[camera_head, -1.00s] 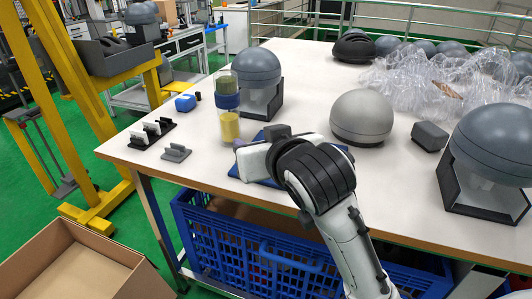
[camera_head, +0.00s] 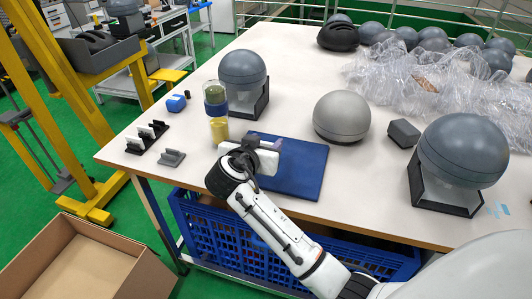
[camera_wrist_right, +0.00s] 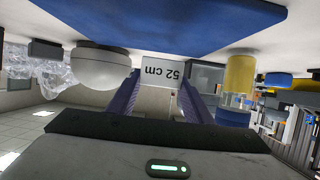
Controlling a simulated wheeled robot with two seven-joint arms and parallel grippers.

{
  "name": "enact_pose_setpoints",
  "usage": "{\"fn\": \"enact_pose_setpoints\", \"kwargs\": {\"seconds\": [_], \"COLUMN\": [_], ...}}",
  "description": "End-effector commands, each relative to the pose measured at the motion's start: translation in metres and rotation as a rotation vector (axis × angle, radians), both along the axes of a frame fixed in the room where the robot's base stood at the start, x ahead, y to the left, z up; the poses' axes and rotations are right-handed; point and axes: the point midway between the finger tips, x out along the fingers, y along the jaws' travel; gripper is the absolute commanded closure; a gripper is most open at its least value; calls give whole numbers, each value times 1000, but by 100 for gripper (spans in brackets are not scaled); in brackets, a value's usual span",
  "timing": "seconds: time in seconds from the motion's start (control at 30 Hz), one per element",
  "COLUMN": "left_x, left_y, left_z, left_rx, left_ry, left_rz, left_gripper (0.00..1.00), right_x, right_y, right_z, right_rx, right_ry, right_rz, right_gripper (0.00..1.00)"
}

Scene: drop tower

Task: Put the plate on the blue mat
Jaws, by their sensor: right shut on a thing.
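The blue mat (camera_head: 300,170) lies flat on the white table near its front edge, and it fills the top of the right wrist view (camera_wrist_right: 150,22). My right gripper (camera_head: 265,141) is low at the mat's left part, its purple fingers pointing away towards the back. In the wrist view a small white plate (camera_wrist_right: 162,72) marked "52 cm" shows upside down between the fingertips (camera_wrist_right: 160,88), and the gripper is shut on it. My left gripper is not in view.
A grey dome (camera_head: 341,117) sits behind the mat, and domes on black stands (camera_head: 243,68) (camera_head: 462,150) stand left and right. Clear plastic wrap (camera_head: 425,75) lies behind.

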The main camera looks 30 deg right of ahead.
Motion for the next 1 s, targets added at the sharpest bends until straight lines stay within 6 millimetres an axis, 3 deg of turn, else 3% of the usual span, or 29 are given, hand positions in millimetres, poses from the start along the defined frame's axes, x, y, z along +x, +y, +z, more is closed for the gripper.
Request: {"fn": "enact_pose_setpoints", "kwargs": {"seconds": [0.23, 0.63, 0.67, 0.73, 1.0], "left_x": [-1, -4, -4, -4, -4], "left_y": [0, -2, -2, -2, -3], "left_z": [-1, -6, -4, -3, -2], "left_rx": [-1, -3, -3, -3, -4], "left_ry": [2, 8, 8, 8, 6], "left_rz": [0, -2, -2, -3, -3], "left_gripper": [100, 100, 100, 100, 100], "right_x": [-1, -1, -1, -1, -1], "right_y": [0, 0, 0, 0, 0], "right_z": [-33, -40, -38, -38, -37], "right_rx": [-2, 0, 0, 0, 0], "right_ry": [4, 1, 2, 2, 2], "right_rz": [1, 0, 1, 1, 1], "right_gripper": [75, 75, 49, 37, 35]}}
